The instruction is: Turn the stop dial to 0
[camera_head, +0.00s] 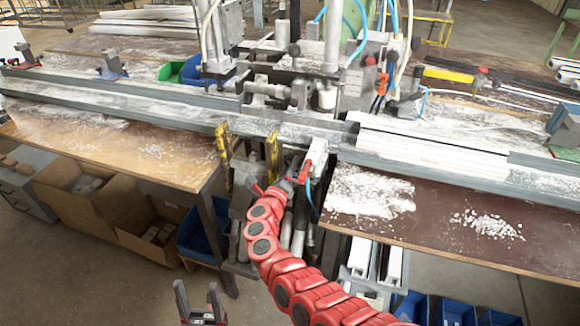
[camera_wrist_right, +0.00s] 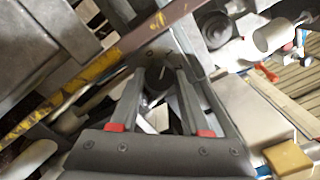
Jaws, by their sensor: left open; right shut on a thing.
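The stop dial (camera_wrist_right: 160,76) shows in the right wrist view as a dark round knob with a pale line on its face. My right gripper (camera_wrist_right: 160,84) has one finger on each side of it and is shut on it. In the head view my right gripper (camera_head: 291,174) is at the front of the clamp machine, just below the rail, and hides the dial there. My left gripper (camera_head: 199,298) is open and empty, low at the bottom edge, well away from the dial.
A long grey rail (camera_head: 170,112) crosses the bench behind my right gripper. Yellow-marked bars (camera_head: 272,155) stand close to its left; a white block (camera_head: 317,154) is close to its right. White profiles (camera_head: 430,150) lie on the right. Blue bins (camera_head: 455,312) and cardboard boxes (camera_head: 85,205) are below.

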